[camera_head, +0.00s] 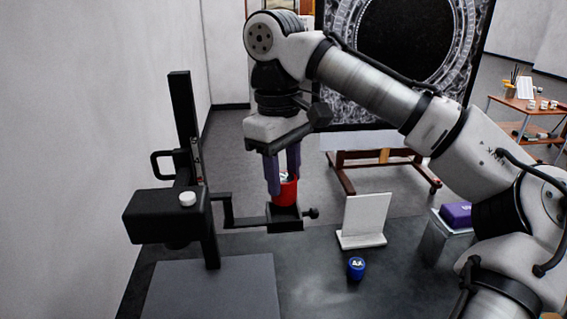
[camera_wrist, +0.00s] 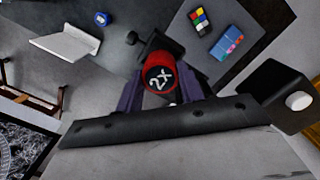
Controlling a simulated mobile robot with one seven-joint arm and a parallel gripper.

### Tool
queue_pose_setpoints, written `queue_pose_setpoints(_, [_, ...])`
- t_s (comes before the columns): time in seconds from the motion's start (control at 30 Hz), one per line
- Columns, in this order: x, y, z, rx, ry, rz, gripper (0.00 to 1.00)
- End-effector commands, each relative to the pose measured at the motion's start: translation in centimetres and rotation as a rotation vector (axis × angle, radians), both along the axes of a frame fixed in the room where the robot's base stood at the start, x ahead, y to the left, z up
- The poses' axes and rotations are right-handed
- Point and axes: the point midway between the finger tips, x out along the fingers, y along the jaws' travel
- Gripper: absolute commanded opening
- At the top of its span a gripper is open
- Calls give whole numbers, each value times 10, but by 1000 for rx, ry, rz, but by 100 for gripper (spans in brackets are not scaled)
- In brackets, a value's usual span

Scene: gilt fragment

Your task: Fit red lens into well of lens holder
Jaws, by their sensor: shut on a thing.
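The red lens (camera_head: 286,190) is a short red cylinder with a dark top marked "2x". It also shows in the wrist view (camera_wrist: 158,74), upright between the fingers. My gripper (camera_head: 284,180) points down and is shut on the red lens. The lens holder (camera_head: 285,218) is a black block on an arm from the black stand, directly below the lens. The lens looks right at the holder's top; I cannot tell whether its bottom is inside the well. The well is hidden by the lens.
The black stand (camera_head: 182,110) with its dark head (camera_head: 163,215) stands left of the gripper. A blue lens (camera_head: 356,268) and a white upright plate (camera_head: 365,215) are on the dark table to the right. A purple object (camera_head: 456,214) sits farther right.

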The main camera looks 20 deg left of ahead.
Motion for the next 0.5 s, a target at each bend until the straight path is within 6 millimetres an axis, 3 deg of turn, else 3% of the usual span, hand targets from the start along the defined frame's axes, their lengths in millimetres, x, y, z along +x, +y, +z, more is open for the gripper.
queue_pose_setpoints(0.17, [0,0,-13,0,1,1,11])
queue_pose_setpoints(0.5, [0,0,-14,0,0,0,11])
